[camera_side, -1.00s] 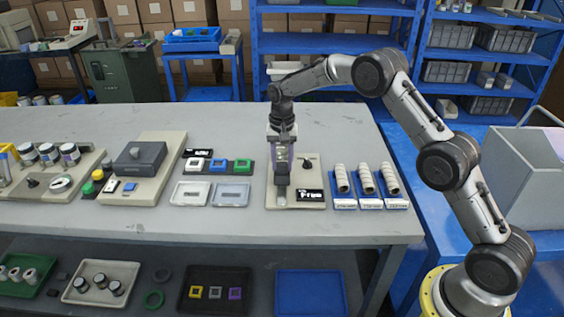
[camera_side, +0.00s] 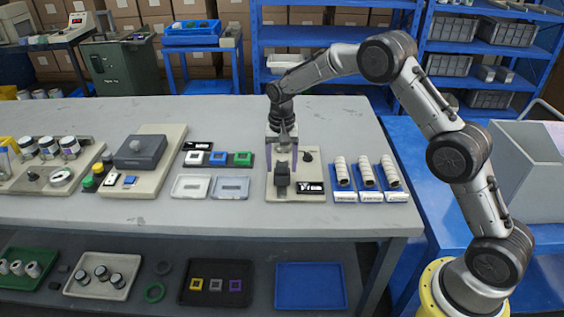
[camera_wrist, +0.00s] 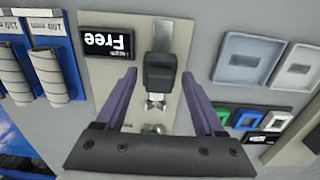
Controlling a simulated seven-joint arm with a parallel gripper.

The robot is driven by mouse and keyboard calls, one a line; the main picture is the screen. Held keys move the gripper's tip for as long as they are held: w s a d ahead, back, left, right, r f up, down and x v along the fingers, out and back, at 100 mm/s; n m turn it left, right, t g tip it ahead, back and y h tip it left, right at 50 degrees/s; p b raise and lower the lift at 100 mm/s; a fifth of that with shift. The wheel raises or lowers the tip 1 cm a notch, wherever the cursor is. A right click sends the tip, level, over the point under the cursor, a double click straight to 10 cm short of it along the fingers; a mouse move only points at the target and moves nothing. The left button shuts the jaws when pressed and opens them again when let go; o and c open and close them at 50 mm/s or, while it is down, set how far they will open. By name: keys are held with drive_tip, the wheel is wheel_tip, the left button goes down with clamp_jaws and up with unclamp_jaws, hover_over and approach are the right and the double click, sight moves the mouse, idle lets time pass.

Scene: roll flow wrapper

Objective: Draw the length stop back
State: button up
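A dark block, which I take for the length stop (camera_side: 281,185), stands on a silver rail on a beige plate (camera_side: 306,172). In the wrist view the block (camera_wrist: 160,72) lies between the tips of my two purple fingers, with the rail (camera_wrist: 162,35) running beyond it. My gripper (camera_side: 281,163) points down over the plate. It also shows in the wrist view (camera_wrist: 159,80), with its fingers apart and a gap on each side of the block. Silver screws or knobs (camera_wrist: 155,103) sit beside the block on the near side. Contact is not visible.
A black "Free" sign (camera_side: 310,188) and a dark knob (camera_side: 308,156) are on the same plate. Blue trays with white rolls (camera_side: 366,175) stand to the right.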

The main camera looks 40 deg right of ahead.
sight(282, 165)
drive_tip(key=shift+d+r, duration=0.1)
drive_tip(key=shift+w+r, duration=0.1)
drive_tip(key=shift+r, duration=0.25)
wheel_tip(282, 165, up, 13)
idle(0.4)
